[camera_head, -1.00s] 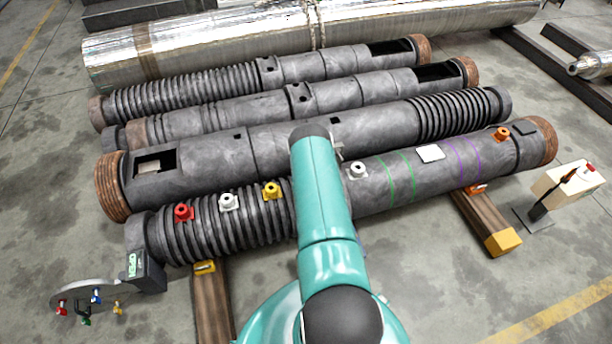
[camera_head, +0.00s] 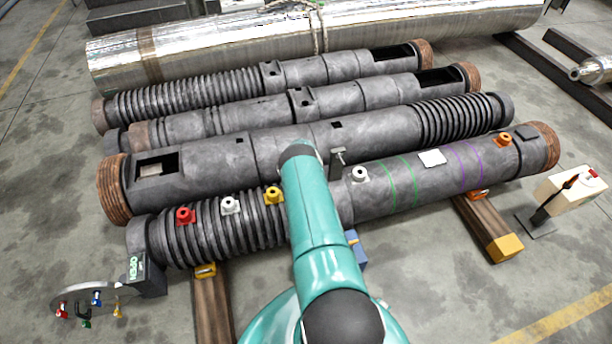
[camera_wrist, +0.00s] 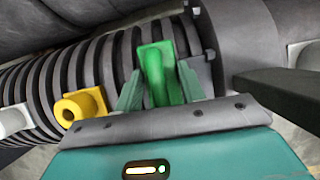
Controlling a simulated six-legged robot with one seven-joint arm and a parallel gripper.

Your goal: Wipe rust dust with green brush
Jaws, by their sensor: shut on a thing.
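In the wrist view, a green block-like piece with a flat square end, taken as the green brush (camera_wrist: 160,72), stands between the two green fingers of my gripper (camera_wrist: 160,90). The fingers are shut on it. It is over or against the ribbed part of the front barrel (camera_wrist: 100,52); whether it touches the ribs cannot be told. In the head view my arm hides the gripper and the brush. The front barrel (camera_head: 405,185) lies across the middle. No rust dust can be clearly made out on its visible surface.
Red (camera_head: 185,216), white (camera_head: 230,206) and yellow (camera_head: 273,196) fittings sit on the ribs; the yellow fitting is close left of my gripper in the wrist view (camera_wrist: 80,107). Another white fitting (camera_head: 359,175) is to the right. Wooden supports (camera_head: 485,228) lie beneath. More barrels lie behind.

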